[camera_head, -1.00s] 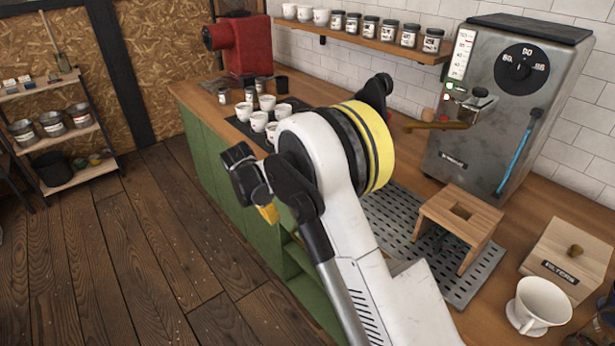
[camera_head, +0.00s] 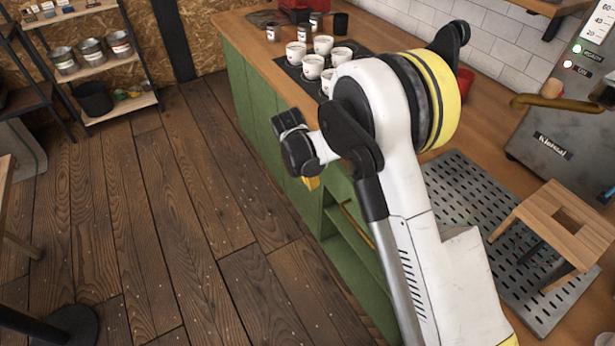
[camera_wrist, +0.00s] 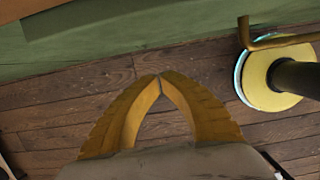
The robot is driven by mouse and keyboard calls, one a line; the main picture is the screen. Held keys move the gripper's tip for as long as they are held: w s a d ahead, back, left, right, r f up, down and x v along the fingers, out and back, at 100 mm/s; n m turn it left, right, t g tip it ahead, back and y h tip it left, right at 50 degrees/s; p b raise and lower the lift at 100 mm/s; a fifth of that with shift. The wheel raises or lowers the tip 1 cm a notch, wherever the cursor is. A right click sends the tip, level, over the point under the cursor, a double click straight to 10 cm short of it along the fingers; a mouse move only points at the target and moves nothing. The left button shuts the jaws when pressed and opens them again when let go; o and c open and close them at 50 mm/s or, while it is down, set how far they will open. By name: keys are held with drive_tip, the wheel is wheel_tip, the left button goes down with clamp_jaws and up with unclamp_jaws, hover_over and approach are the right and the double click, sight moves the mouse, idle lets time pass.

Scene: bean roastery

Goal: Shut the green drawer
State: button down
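The green drawer (camera_head: 338,218) is in the green counter front in the head view, with a brass bar handle (camera_head: 357,226). It looks partly pulled out, but my arm hides its right side, so I cannot tell how far. My gripper (camera_head: 312,184) is left of the handle, over the floor side of the counter. In the wrist view the yellow fingertips (camera_wrist: 160,76) meet with nothing between them. A green panel (camera_wrist: 130,40) lies beyond them, and a brass handle (camera_wrist: 282,41) is at upper right, apart from the fingers.
The wooden countertop (camera_head: 262,62) carries white cups (camera_head: 313,66), a perforated tray (camera_head: 470,200) and a wooden stand (camera_head: 560,225). A shelf rack (camera_head: 95,60) stands at the back left. The plank floor (camera_head: 170,210) beside the counter is largely clear.

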sight(322, 177)
drive_tip(key=shift+w+d+r+b, duration=0.1)
drive_tip(key=shift+w+d+b, duration=0.2)
drive_tip(key=shift+w+d, duration=0.45)
drive_tip(key=shift+w+d+b, duration=0.25)
drive_tip(key=shift+w+d, duration=0.2)
drive_tip(key=shift+d, duration=0.45)
